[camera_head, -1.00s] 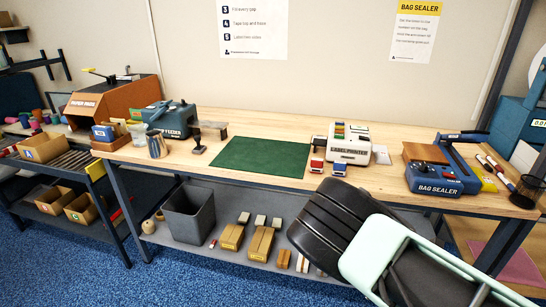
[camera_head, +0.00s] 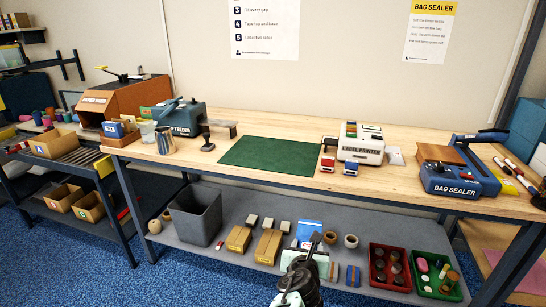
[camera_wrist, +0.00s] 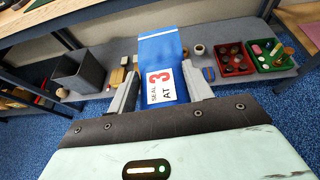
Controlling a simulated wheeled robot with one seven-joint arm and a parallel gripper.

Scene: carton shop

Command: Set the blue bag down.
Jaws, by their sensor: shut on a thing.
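The blue bag (camera_wrist: 163,50) is between the two fingers of my gripper (camera_wrist: 164,90) in the wrist view. It carries a white label reading "SEAL AT 3" and points away from the gripper. In the head view the bag (camera_head: 308,232) shows partly behind my gripper (camera_head: 312,250), at the front of the grey lower shelf (camera_head: 235,245). My gripper is shut on the bag. I cannot tell whether the bag touches the shelf.
The lower shelf holds a grey bin (camera_head: 197,213), several tan cartons (camera_head: 268,245), tape rolls (camera_head: 351,241), a red crate (camera_head: 390,267) and a green crate (camera_head: 435,275). The wooden bench (camera_head: 300,130) above has a clear green mat (camera_head: 265,154) and a bag sealer (camera_head: 457,180).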

